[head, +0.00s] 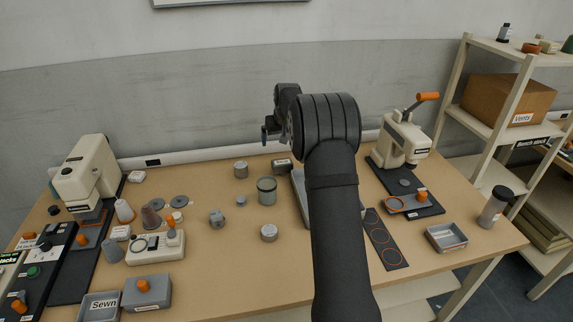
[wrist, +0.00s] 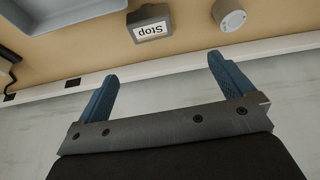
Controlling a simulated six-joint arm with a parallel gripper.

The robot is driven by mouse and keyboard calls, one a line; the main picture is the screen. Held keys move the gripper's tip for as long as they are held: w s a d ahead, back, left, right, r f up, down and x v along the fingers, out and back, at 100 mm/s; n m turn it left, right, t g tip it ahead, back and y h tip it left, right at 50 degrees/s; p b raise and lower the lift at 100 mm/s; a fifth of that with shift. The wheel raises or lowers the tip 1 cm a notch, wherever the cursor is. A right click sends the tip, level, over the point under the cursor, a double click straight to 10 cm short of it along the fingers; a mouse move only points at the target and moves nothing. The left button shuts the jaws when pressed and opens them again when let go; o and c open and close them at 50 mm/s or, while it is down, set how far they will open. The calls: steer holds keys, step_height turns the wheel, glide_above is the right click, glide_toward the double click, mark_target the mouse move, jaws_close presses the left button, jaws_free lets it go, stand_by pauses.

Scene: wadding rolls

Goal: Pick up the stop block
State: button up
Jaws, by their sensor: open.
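The stop block (wrist: 151,24) is a small dark grey block with a white label reading "Stop", upside down in the wrist view. It stands at the back of the table; in the head view it shows as a small dark block (head: 282,165) just left of my arm. My gripper (wrist: 162,68) is open and empty, its two blue fingers spread wide. In the head view my gripper (head: 266,134) is raised near the back wall, above and apart from the block. Nothing hides the block's label.
A grey round piece (wrist: 229,15) stands close to the block, and a grey tray (wrist: 60,12) lies on its other side. A white rail (wrist: 180,62) runs along the table's back edge.

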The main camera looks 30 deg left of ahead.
mark_target(282, 162)
steer(key=x, duration=0.8)
steer(key=d+x, duration=0.1)
steer(key=x, duration=0.3)
steer(key=shift+w+f, duration=0.1)
steer(key=shift+w, duration=0.1)
steer(key=shift+d+x, duration=0.2)
steer(key=shift+x, duration=1.05)
steer(key=shift+d+x, duration=0.15)
steer(key=shift+x, duration=1.15)
steer(key=shift+f, duration=0.1)
steer(key=c, duration=1.3)
steer(key=shift+c, duration=0.5)
